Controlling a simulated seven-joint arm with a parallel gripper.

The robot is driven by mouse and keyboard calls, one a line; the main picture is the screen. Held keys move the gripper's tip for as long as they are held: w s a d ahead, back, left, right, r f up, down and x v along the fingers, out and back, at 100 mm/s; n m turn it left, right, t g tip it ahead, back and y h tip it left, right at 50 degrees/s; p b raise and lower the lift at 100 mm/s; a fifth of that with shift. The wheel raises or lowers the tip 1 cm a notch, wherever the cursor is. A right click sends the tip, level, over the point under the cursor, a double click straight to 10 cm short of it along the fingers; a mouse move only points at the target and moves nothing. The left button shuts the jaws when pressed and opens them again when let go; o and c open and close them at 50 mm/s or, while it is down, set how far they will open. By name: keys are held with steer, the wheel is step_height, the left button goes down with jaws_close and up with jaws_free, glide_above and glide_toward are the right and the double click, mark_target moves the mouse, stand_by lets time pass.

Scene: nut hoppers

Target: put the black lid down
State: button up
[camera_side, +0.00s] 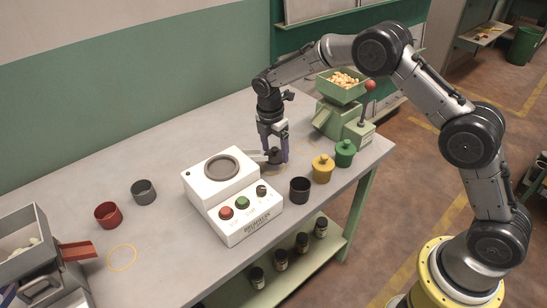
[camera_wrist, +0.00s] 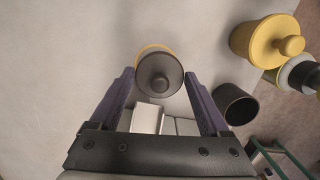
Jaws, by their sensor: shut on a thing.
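The black lid (camera_side: 273,157) is a round dark disc with a knob. My gripper (camera_side: 279,158) is shut on it, low over the table to the right of the white machine (camera_side: 240,222). In the wrist view the lid (camera_wrist: 160,76) sits between the two purple fingertips of my gripper (camera_wrist: 159,78), knob towards the camera. A yellow ring mark (camera_wrist: 150,50) on the table shows past the lid's upper left edge. I cannot tell whether the lid touches the table. The open black cup (camera_side: 300,191) stands near the table's front edge, apart from the lid; it also shows in the wrist view (camera_wrist: 235,105).
A lidded yellow cup (camera_side: 323,171) and green cup (camera_side: 344,156) stand right of the black cup. A green nut hopper (camera_side: 342,90) is behind them. Red (camera_side: 108,215) and grey (camera_side: 144,192) cups and another hopper (camera_side: 28,240) are left. The back table is clear.

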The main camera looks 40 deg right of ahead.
mark_target(273, 151)
steer(key=shift+w+f, duration=0.15)
steer(key=shift+f, duration=0.8)
steer(key=shift+w+f, duration=0.15)
steer(key=shift+f, duration=0.75)
steer(key=shift+f, duration=0.2)
steer(key=o, duration=1.2)
steer(key=shift+c, duration=0.2)
step_height(273, 151, up, 12)
steer(key=a, duration=0.1)
steer(key=shift+a+r, duration=0.2)
steer(key=shift+a, duration=0.05)
steer(key=s+d+r+m+t, duration=0.3)
steer(key=s+r+m, duration=0.6)
steer(key=s+r, duration=0.65)
steer(key=s+d+f+m+t+y, duration=0.1)
steer(key=s+m, duration=0.9)
steer(key=s, duration=1.2)
steer(key=shift+d+f+t, duration=0.45)
steer(key=shift+f+t, duration=0.1)
steer(key=shift+t, duration=0.15)
